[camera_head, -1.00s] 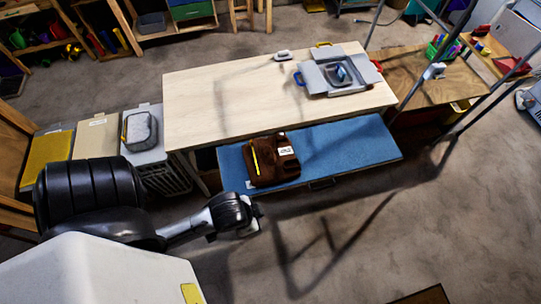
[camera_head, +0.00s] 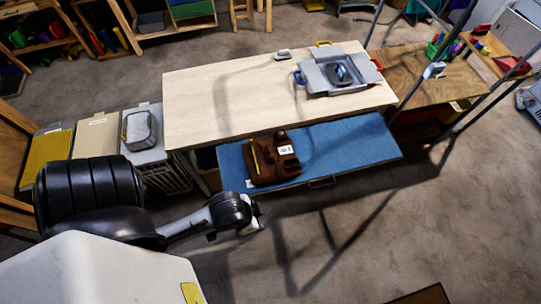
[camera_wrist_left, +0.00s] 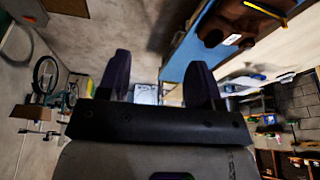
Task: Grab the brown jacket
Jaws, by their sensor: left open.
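The brown jacket (camera_head: 268,169) lies folded on the blue surface of a pulled-out drawer (camera_head: 345,145), towards its left end. It has a yellow stripe and a white label on top. In the left wrist view, the jacket (camera_wrist_left: 250,28) shows at the upper right, beyond the fingers. My left gripper (camera_head: 257,216) is in front of the drawer, apart from the jacket. In the left wrist view, its two dark fingers (camera_wrist_left: 161,82) stand apart with nothing between them. My right gripper is not in view.
A pale wooden table top (camera_head: 220,95) stands above and behind the drawer. Lidded bins and a basket (camera_head: 165,178) stand left of the drawer.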

